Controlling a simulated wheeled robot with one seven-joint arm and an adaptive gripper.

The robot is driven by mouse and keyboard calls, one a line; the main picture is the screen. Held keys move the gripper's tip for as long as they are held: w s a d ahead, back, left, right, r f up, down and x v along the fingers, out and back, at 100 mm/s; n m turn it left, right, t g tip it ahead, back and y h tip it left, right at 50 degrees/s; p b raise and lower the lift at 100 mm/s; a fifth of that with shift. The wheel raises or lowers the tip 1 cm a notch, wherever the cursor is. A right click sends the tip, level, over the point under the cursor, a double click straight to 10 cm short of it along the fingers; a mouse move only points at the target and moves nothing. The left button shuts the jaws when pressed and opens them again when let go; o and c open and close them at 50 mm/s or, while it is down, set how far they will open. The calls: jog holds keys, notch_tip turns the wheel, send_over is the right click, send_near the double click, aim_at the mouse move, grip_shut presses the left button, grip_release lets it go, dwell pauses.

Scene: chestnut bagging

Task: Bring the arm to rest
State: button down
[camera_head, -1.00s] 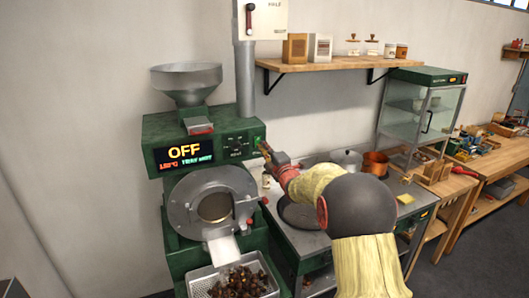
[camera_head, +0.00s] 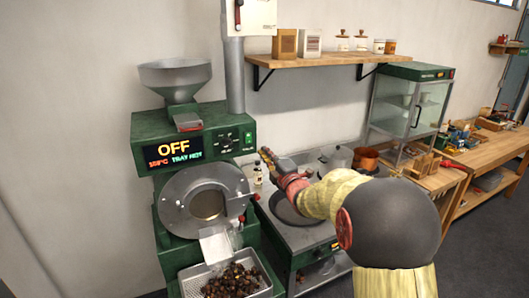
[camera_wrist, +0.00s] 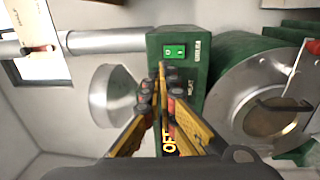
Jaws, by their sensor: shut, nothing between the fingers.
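My gripper (camera_head: 266,154) is shut and empty, held in the air to the right of the green roaster's control panel (camera_head: 224,140). It also shows in the wrist view (camera_wrist: 161,72), its two yellow and black fingers meeting at the tips, with the panel's green power switch (camera_wrist: 174,51) beyond them. My arm reaches in from the lower right in the head view. The roaster's display (camera_head: 173,148) reads OFF, with smaller lines of text below. The tips look apart from the panel in the head view.
A perforated tray of chestnuts (camera_head: 190,286) sits under the roaster's chute. A steel worktop (camera_head: 300,239) with a dark pan (camera_head: 285,211), a pot and a copper pan (camera_head: 366,158) lies under and beyond my arm. A wooden shelf (camera_head: 320,55) and a glass cabinet (camera_head: 405,110) stand behind.

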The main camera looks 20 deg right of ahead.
dwell(0.4)
jog(key=s+d+f+m+g+h, duration=0.1)
jog(key=d+f+m+g, duration=0.15)
jog(key=f, duration=0.35)
jog(key=s+d+f+m+g+h, duration=0.2)
jog(key=f+m, duration=0.2)
jog(key=f, duration=0.2)
jog(key=s+a+f+m+g, duration=0.1)
jog(key=s+f+m+g, duration=0.55)
jog(key=s, duration=0.45)
jog(key=s+a+r+m+g+y+b, duration=0.1)
jog(key=s+a+r+m+b, duration=0.1)
jog(key=s+a, duration=0.9)
jog(key=s+a+r+m+g+y+b, duration=0.1)
jog(key=s+a+r+m+y+b, duration=0.1)
jog(key=s+a, duration=0.9)
jog(key=s+m+b, duration=0.1)
jog(key=s, duration=0.9)
jog(key=shift+s+g, duration=0.3)
jog(key=shift+s, duration=0.05)
